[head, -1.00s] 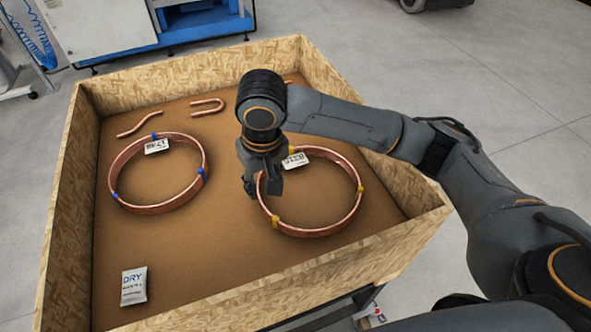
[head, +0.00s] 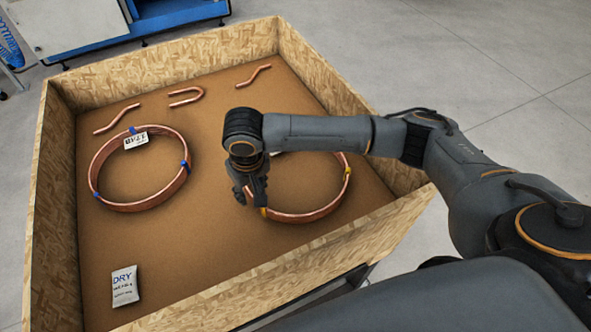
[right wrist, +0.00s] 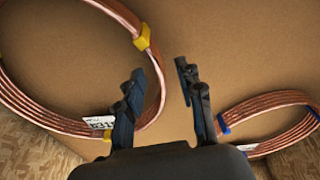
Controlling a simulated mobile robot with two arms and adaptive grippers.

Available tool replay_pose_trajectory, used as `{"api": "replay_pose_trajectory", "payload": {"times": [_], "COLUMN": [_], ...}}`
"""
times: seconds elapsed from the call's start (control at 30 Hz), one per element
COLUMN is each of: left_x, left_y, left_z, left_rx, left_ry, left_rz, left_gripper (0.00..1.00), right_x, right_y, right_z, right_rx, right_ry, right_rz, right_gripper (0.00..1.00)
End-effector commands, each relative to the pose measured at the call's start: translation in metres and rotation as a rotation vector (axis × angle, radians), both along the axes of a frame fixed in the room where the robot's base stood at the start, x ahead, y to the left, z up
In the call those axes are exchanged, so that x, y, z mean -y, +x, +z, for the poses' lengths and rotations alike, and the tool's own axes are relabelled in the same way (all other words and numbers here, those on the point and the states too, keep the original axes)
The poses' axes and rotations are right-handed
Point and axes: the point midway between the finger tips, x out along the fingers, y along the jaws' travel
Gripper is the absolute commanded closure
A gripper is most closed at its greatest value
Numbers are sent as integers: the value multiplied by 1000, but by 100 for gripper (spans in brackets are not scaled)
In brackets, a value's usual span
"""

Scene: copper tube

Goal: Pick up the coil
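A copper coil with yellow ties (head: 328,209) lies flat on the right side of the crate floor; it also shows at the left of the right wrist view (right wrist: 73,116). A second coil with blue ties (head: 135,207) lies to its left. My right gripper (head: 252,193) is at the left rim of the yellow-tied coil and hides part of it and its label. In the right wrist view my gripper (right wrist: 163,84) is open, and that coil's rim passes beside the left finger, partly between the fingers in the picture. I cannot tell the height gap. My left gripper is not in view.
The crate (head: 52,205) has raised wooden walls around the coils. Bent copper pieces (head: 186,97) lie along the back, and a white DRY packet (head: 125,286) lies at front left. The floor between the coils is clear.

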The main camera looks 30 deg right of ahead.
Motion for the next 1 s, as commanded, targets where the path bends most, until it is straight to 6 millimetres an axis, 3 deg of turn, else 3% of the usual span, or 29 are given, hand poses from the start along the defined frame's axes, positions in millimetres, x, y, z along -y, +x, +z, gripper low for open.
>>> {"api": "replay_pose_trajectory", "payload": {"times": [0.2,0.5,0.57,0.7,1.0], "left_x": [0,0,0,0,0], "left_y": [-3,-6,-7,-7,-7], "left_z": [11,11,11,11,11], "left_rx": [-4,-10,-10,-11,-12], "left_ry": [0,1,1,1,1], "left_rz": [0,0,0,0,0], "left_gripper": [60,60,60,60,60], "right_x": [2,2,2,2,2], "right_y": [5,6,6,6,6], "right_z": [-30,-37,-37,-37,-37], "right_rx": [-3,0,0,0,0], "right_ry": [-2,-2,-1,-1,-1], "right_rz": [-1,1,0,0,-1], "right_gripper": [63,63,71,100,100]}}
